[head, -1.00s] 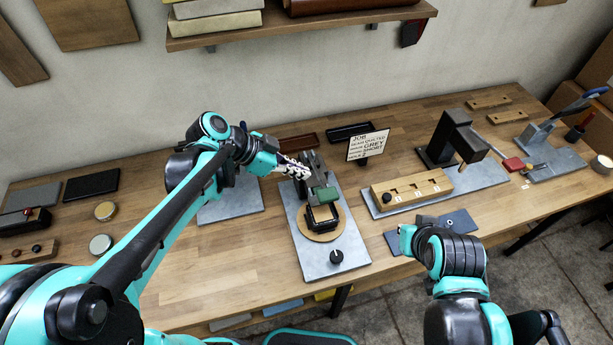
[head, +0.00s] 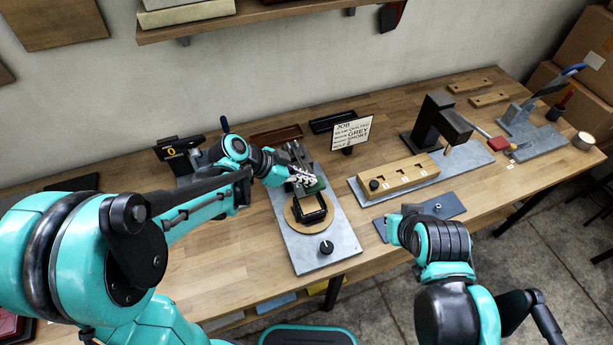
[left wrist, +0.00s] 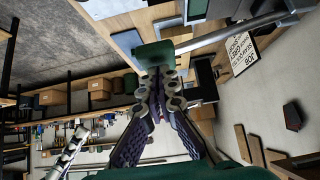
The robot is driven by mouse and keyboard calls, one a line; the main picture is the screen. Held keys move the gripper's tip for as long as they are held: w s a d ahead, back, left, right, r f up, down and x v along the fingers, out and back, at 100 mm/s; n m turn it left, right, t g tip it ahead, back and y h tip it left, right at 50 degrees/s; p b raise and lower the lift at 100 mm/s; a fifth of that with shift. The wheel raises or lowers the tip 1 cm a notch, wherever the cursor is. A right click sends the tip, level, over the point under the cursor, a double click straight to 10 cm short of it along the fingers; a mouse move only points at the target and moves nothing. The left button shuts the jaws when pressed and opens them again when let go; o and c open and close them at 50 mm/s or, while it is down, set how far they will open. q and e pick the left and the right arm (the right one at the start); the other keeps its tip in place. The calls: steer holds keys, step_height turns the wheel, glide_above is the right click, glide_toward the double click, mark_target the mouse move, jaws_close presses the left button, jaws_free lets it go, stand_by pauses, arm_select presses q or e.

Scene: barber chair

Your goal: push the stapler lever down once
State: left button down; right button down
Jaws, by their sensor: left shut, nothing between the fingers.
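The stapler (head: 292,152) is a grey metal press at the back of a light grey base plate (head: 345,232), with a green pad (head: 315,187), apparently the end of its lever, over a dark frame. My left gripper (head: 303,178) is shut and empty, with its tips at the green pad and partly covering it. In the left wrist view the green pad (left wrist: 155,56) lies just beyond the closed fingertips (left wrist: 161,76); I cannot tell whether they touch. My right arm is at the lower right; its fingers are not visible.
A round wooden disc (head: 297,221) and a black knob (head: 326,247) sit in front on the plate. A job sign (head: 352,133) stands right behind, and a slotted wooden block (head: 400,178) lies to the right. A black device (head: 178,150) stands to the left.

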mark_target(308, 194)
arm_select(q)
steer(key=shift+m+t, duration=0.3)
steer(key=shift+t, duration=0.2)
steer(key=f+b, duration=0.2)
steer(key=s+f+b, duration=0.1)
steer(key=f+b, duration=0.1)
steer(key=f, duration=0.1)
steer(key=shift+s+d+f, duration=0.1)
steer(key=shift+d+f, duration=0.05)
steer(key=shift+d, duration=0.05)
steer(key=shift+s+f+b, duration=0.1)
steer(key=shift+b, duration=0.25)
steer(key=shift+s, duration=0.2)
